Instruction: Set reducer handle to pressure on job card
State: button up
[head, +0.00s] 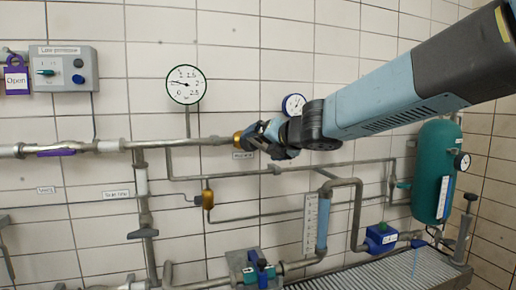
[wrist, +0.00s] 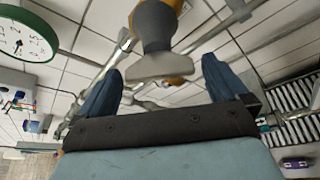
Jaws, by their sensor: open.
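The reducer's brass body (head: 238,138) sits on the grey wall pipe in the head view, with my gripper (head: 262,135) just to its right. In the wrist view, the grey T-shaped reducer handle (wrist: 157,35) extends from the brass part. Its wide end lies between the fingertips of my gripper (wrist: 162,66). The jaws are open, with a gap on both sides of the handle. A round white gauge (head: 186,85) with a green rim stands above the pipe, its needle pointing left between 0 and 1; it also shows in the wrist view (wrist: 27,32). I cannot make out a job card.
A second gauge (head: 293,104) is partly behind my arm. Lower pipes, a green tank (head: 435,172) and a blue-handled valve (head: 262,271) lie below and right.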

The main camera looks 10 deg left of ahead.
aim_at(257, 147)
jog(key=shift+x, duration=2.25)
jog(key=shift+d+f, duration=0.1)
jog(key=c, duration=0.8)
